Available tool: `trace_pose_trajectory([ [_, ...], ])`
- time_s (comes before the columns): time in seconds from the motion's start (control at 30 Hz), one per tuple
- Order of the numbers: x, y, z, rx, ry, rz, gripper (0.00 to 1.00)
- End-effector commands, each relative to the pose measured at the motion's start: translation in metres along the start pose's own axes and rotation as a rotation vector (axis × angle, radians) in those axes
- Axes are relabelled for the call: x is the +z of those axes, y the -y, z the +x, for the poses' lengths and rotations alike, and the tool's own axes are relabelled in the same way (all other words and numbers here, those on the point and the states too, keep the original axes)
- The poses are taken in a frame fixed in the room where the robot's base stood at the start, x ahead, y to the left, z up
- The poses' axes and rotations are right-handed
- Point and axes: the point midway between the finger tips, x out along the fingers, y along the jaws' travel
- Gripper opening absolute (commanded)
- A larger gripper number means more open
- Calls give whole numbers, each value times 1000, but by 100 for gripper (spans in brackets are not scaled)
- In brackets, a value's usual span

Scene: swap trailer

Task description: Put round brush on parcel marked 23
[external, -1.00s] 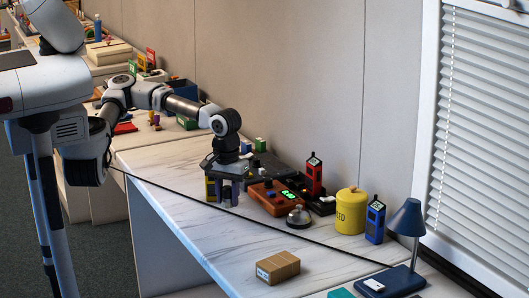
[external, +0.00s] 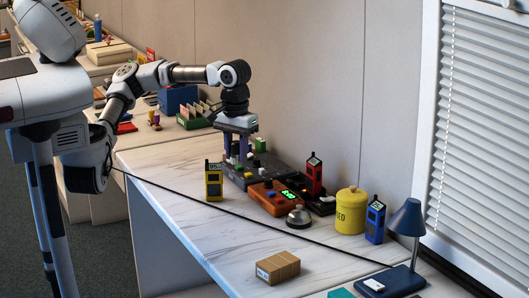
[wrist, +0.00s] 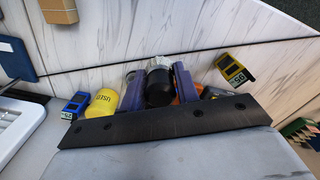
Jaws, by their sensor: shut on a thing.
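My gripper (external: 236,150) is above the back of the white marbled worktop, over the dark control box, as seen in the external view. In the wrist view, its two purple fingers (wrist: 164,88) are shut on a dark rounded thing with a pale, bristly end, which looks like the round brush (wrist: 158,87). The brush is hard to make out in the external view. The brown parcel (external: 278,267) lies on the worktop's front part, well away from the gripper. Its label is too small to read. The parcel also shows at the wrist view's top left (wrist: 58,12).
Below the gripper is the dark control box (external: 245,174). Nearby stand a yellow radio (external: 214,181), orange device (external: 272,197), bell (external: 299,216), red radio (external: 314,175), yellow tin (external: 351,212), blue radio (external: 375,222) and lamp (external: 405,220). A black cable crosses the worktop.

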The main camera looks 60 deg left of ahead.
Motion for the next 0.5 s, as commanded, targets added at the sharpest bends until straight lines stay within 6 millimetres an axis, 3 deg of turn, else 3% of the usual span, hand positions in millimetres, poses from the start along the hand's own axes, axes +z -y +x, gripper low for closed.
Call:
trace_pose_trajectory([
  [0.03,4,-18,1,3,-4,80,9],
  [0.27,29,-91,-12,3,-15,479,9],
  [0.5,74,-159,-26,4,-12,889,9],
])
